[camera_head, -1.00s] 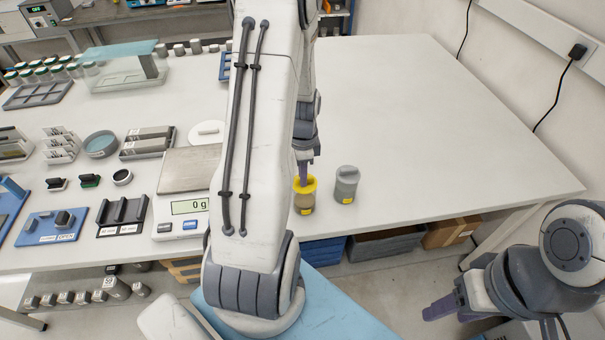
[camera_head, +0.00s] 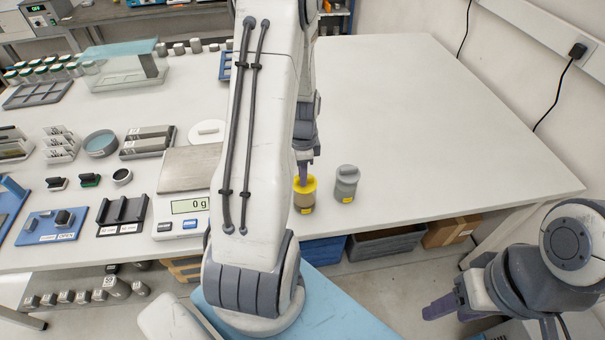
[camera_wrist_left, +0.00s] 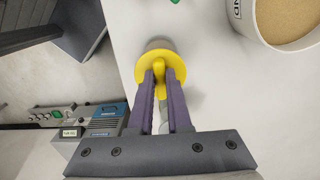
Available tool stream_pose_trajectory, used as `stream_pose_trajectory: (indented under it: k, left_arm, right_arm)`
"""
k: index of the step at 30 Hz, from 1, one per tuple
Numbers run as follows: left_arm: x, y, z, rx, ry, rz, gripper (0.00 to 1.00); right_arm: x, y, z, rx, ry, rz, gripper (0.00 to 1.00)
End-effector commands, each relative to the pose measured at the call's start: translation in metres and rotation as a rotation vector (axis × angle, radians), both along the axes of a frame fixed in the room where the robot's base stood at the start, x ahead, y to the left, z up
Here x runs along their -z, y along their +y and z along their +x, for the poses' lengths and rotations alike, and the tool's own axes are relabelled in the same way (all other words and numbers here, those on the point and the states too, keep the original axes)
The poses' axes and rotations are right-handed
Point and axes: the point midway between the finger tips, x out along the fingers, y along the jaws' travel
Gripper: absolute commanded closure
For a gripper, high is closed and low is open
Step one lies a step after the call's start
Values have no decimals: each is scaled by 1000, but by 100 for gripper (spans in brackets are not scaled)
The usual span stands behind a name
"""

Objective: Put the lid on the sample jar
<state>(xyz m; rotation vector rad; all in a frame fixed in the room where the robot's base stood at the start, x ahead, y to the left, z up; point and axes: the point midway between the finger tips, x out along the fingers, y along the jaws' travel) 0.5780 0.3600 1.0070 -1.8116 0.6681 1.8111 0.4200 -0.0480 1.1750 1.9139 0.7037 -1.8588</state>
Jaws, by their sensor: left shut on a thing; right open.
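The sample jar (camera_head: 303,205), clear with brown contents and a yellow label, stands near the table's front edge. The yellow lid (camera_head: 303,184) is on top of its mouth, looking level; I cannot tell whether it is fully seated. My left gripper (camera_head: 304,168) points down and is shut on the lid's raised grip. In the left wrist view the purple fingers (camera_wrist_left: 160,78) pinch that grip, and the yellow lid (camera_wrist_left: 142,72) hides most of the jar. My right gripper (camera_head: 441,308) is open and empty, off the table at the lower right.
A scale (camera_head: 184,207) reading 0 g is to the left. In the wrist view a white tub (camera_wrist_left: 243,22) of sand-coloured material is near. The table's right side is clear.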

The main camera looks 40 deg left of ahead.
Motion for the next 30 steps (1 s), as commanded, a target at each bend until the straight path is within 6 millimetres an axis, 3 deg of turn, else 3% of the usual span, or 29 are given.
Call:
stream_pose_trajectory:
  k: [10,12,13,14,20,23,30]
  left_arm:
    - [0,0,0,0,0,0,100]
    - [0,0,0,0,0,0,65]
    - [0,0,0,0,0,0,53]
    - [0,0,0,0,0,0,49]
    - [0,0,0,0,0,0,49]
    - [0,0,0,0,0,0,19]
    - [0,0,0,0,0,0,19]
  right_arm:
    - [0,0,0,0,0,0,47]
    - [0,0,0,0,0,0,47]
    - [0,0,0,0,0,0,47]
    - [0,0,0,0,0,0,47]
    - [0,0,0,0,0,0,47]
    - [0,0,0,0,0,0,47]
    - [0,0,0,0,0,0,47]
